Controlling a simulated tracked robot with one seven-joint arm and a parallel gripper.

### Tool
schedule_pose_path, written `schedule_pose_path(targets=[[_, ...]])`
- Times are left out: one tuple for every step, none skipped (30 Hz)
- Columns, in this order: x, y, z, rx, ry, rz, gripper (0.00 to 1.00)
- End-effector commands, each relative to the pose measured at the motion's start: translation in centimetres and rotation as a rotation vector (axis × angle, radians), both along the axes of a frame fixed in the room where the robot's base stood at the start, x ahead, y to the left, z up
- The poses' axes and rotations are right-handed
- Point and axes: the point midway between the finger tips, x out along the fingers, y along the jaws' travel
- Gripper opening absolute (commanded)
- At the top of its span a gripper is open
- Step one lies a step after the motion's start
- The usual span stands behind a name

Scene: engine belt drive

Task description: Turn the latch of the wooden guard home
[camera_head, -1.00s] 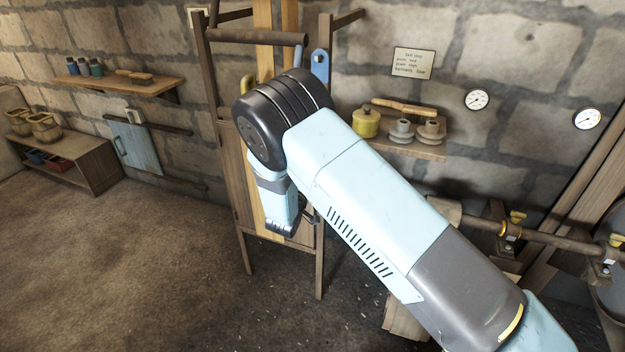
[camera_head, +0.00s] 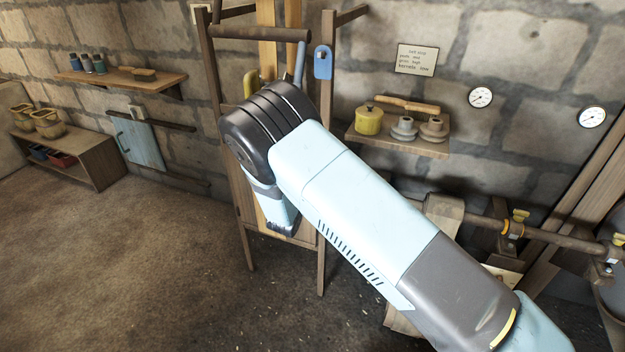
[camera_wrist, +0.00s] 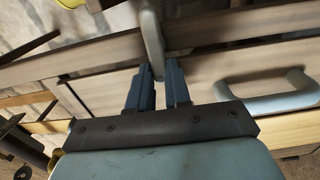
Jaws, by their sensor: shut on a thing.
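In the wrist view my gripper (camera_wrist: 159,68) is shut on the lower end of a pale grey lever, which I take to be the latch (camera_wrist: 151,36). The lever stands across a wooden rail of the wooden guard (camera_wrist: 208,68). A pale blue-grey handle (camera_wrist: 262,101) is fixed to the guard's boards to the right of my fingers. In the head view the guard (camera_head: 243,215) is a wooden panel in a tall frame. My arm covers much of it and hides the fingers and the grip on the latch.
A blue plate (camera_head: 322,63) hangs on the frame's right post. A round bar (camera_head: 258,34) crosses the frame above my arm. A shelf (camera_head: 432,149) with a yellow pot (camera_head: 368,120) is at right, above a belt shaft (camera_head: 555,240). The floor (camera_head: 110,260) at left is clear.

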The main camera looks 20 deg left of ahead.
Motion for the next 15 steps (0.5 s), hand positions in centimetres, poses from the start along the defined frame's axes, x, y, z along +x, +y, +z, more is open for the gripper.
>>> schedule_pose_path(targets=[[-0.2,0.4,-0.17,-0.003,0.005,0.008,0.0],[-0.2,0.4,-0.18,-0.005,0.005,0.008,0.0],[-0.21,0.41,-0.18,-0.006,0.005,0.008,0.0],[-0.21,0.41,-0.19,-0.006,0.005,0.008,0.0],[-0.22,0.41,-0.19,-0.007,0.005,0.008,0.0],[-0.22,0.42,-0.2,-0.007,0.005,0.008,0.0],[-0.23,0.43,-0.2,-0.007,0.005,0.008,0.0],[-0.23,0.43,-0.2,-0.006,0.005,0.009,0.0],[-0.24,0.43,-0.21,-0.006,0.006,0.009,0.0],[-0.24,0.43,-0.21,-0.006,0.006,0.009,0.0],[-0.24,0.44,-0.21,-0.006,0.006,0.009,0.0],[-0.25,0.45,-0.22,-0.006,0.006,0.009,0.0],[-0.25,0.45,-0.22,-0.006,0.006,0.009,0.19],[-0.25,0.45,-0.21,-0.006,0.006,0.009,0.22],[-0.23,0.41,-0.2,-0.006,0.005,0.008,0.26]])
